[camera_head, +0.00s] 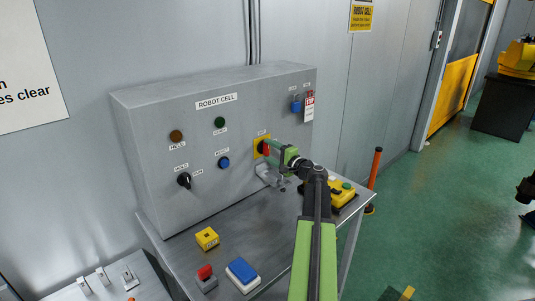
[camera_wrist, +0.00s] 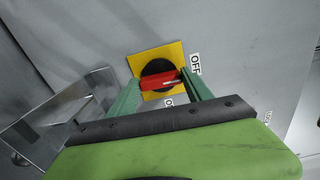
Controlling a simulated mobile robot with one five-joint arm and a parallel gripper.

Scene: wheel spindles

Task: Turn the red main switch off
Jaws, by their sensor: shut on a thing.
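The red main switch handle (camera_wrist: 158,80) sits on a black round base over a yellow plate (camera_wrist: 172,51). In the head view the yellow plate (camera_head: 256,153) is on the front of the grey ROBOT CELL panel. My gripper (camera_head: 269,149) reaches the switch from the right and hides most of it. In the wrist view its green fingers stand at both ends of the handle and are shut on it. The handle lies nearly level in that view. An OFF label (camera_wrist: 195,64) is at its upper right; another label (camera_wrist: 169,102), partly hidden, is below.
The panel (camera_head: 220,185) also has a black knob (camera_head: 184,180), a blue button (camera_head: 224,163), and a blue item with a red tag (camera_head: 309,106). A metal bracket (camera_head: 270,177) is below the switch. Yellow, red and blue boxes stand on the bench (camera_head: 190,250).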

